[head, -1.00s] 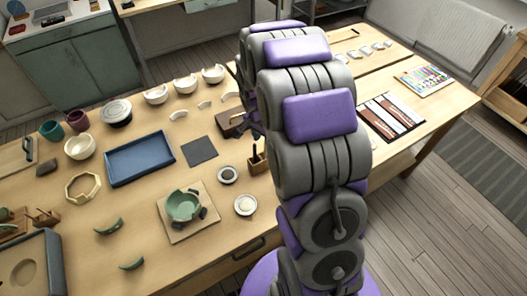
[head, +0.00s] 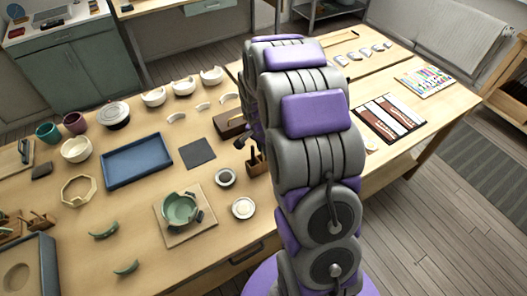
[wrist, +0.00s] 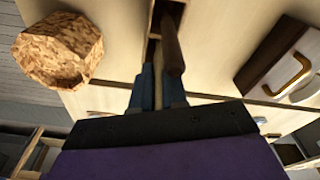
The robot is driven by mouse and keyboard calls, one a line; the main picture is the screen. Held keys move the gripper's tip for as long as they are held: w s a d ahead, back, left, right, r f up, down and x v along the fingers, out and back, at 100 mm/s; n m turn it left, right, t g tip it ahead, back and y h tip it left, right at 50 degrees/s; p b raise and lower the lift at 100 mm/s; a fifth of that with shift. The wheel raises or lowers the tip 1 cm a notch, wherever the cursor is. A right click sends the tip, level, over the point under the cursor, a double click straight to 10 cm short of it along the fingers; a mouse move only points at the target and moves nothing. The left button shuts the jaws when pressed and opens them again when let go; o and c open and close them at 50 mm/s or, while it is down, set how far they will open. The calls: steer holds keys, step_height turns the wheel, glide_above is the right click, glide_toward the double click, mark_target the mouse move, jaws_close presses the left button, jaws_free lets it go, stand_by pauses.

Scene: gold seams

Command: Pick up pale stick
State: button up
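A small wooden holder (head: 256,162) stands on the workbench, with a dark stick rising from it in the head view. In the wrist view, the holder (wrist: 152,48) is just beyond the fingertips, with a dark brown stick (wrist: 173,45) leaning over my right finger. My gripper (wrist: 158,72) has two blue fingers pointing at the holder. A narrow pale stick (wrist: 158,95) shows in the slim gap between them. I cannot tell whether the fingers press on it. In the head view my arm hides most of my gripper.
A brown block (head: 229,124) lies close behind the holder, and a dark square mat (head: 197,153) lies left of it. A speckled lump (wrist: 58,50) shows in the wrist view.

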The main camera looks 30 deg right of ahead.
steer(key=shift+d, duration=0.1)
jaws_close()
